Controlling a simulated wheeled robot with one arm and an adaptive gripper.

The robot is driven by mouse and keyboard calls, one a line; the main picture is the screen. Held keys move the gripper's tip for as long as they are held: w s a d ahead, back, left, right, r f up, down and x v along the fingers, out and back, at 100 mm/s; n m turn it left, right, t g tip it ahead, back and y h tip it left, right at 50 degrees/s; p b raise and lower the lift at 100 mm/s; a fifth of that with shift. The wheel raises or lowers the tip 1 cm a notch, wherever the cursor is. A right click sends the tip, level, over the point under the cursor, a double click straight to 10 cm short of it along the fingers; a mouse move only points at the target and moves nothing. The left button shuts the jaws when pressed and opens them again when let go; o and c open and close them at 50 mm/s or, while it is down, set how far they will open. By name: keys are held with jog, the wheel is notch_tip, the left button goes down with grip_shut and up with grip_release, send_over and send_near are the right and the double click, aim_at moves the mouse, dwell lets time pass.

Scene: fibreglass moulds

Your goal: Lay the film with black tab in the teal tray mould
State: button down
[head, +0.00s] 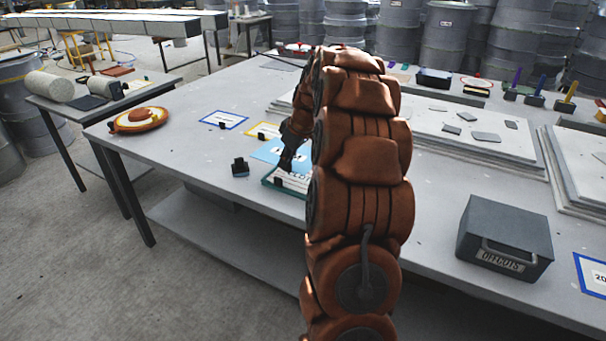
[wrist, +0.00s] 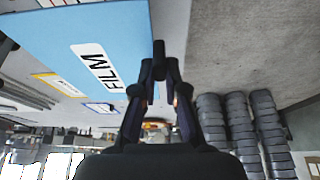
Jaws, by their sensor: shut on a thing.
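My gripper (head: 287,165) is shut on the black tab (wrist: 160,52) of a light blue film. In the wrist view the film (wrist: 55,35) spreads to the left of my fingers, with a white label reading FILM. In the head view the blue film (head: 270,152) shows beside my gripper, over the far part of the teal tray mould. The teal tray mould (head: 267,182) shows only its left corner and part of its rim; my arm hides the rest. I cannot tell whether the film touches the tray.
A small black block (head: 240,168) stands left of the tray. Blue-edged (head: 223,120) and yellow-edged (head: 262,131) cards lie behind. An orange dish (head: 139,120) sits at the table's left end. A grey OFFCUTS box (head: 505,237) stands at the right, near white boards (head: 470,150).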

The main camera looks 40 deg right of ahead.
aim_at(299, 167)
jog(key=s+d, duration=0.1)
jog(key=d, duration=0.1)
jog(key=s+d+b, duration=0.1)
jog(key=d, duration=0.1)
jog(key=shift+s+f, duration=0.25)
jog(key=shift+s, duration=0.05)
jog(key=shift+b, duration=0.5)
jog(key=shift+a+f+b, duration=0.1)
jog(key=shift+f+b, duration=2)
jog(key=shift+f, duration=1.3)
jog(key=shift+g+p, duration=0.45)
jog(key=shift+g, duration=0.05)
jog(key=shift+f+b, duration=0.4)
jog(key=shift+f, duration=0.15)
jog(key=shift+r+g+h+p, duration=0.1)
jog(key=shift+g+h+p, duration=0.3)
jog(key=shift+g+p, duration=0.6)
jog(key=shift+w+f, duration=0.15)
jog(key=shift+f, duration=0.2)
jog(key=shift+g+h+p, duration=0.3)
jog(key=shift+g+p, duration=0.8)
jog(key=shift+g, duration=0.3)
